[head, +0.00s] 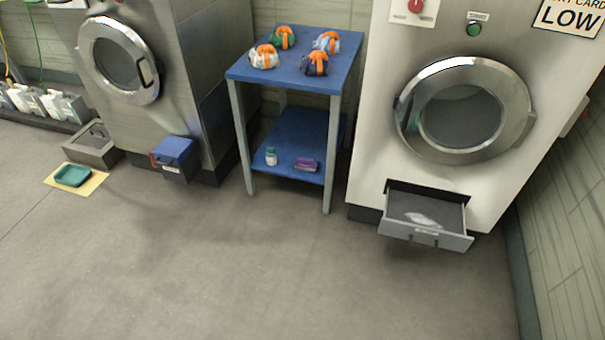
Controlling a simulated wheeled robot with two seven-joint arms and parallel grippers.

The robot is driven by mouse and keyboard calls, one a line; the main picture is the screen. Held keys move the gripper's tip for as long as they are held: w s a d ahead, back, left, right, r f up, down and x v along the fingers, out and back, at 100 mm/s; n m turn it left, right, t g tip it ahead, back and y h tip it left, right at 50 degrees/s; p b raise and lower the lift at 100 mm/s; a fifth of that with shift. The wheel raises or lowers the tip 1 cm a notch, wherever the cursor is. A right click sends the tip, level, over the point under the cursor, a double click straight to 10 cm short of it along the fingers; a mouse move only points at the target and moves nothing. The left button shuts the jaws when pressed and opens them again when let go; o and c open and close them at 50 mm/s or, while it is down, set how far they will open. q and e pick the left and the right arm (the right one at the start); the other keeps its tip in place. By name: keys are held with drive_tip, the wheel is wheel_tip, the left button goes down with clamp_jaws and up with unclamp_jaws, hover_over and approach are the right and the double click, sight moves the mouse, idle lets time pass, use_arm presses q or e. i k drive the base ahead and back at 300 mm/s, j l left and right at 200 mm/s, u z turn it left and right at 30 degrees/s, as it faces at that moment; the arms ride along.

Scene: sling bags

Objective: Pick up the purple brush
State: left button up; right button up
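A small purple object (306,164), which looks like the brush, lies on the lower shelf of the blue table, toward its right front. Its bristles are too small to make out. A small white and green bottle (271,157) stands to its left on the same shelf. Neither of my grippers shows in the head view.
The blue table (240,72) stands between two large machines, with several orange-strapped bags on top. The right machine (370,150) has an open drawer (425,236) jutting out low. A blue box (175,152) juts from the left machine. The floor in front is clear.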

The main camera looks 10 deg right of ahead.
sight(308, 164)
drive_tip(key=i+j+z, duration=0.15)
drive_tip(key=i+j, duration=0.15)
drive_tip(key=i+j+z, duration=0.1)
drive_tip(key=i+j, duration=0.15)
drive_tip(key=i+j+z, duration=0.15)
drive_tip(key=j, duration=0.25)
drive_tip(key=i+j+z, duration=0.1)
drive_tip(key=i+j, duration=0.25)
drive_tip(key=i+j+z, duration=0.15)
drive_tip(key=j, duration=0.25)
drive_tip(key=i+j+z, duration=0.1)
drive_tip(key=i+j, duration=0.2)
drive_tip(key=i+j+z, duration=0.15)
drive_tip(key=j, duration=0.35)
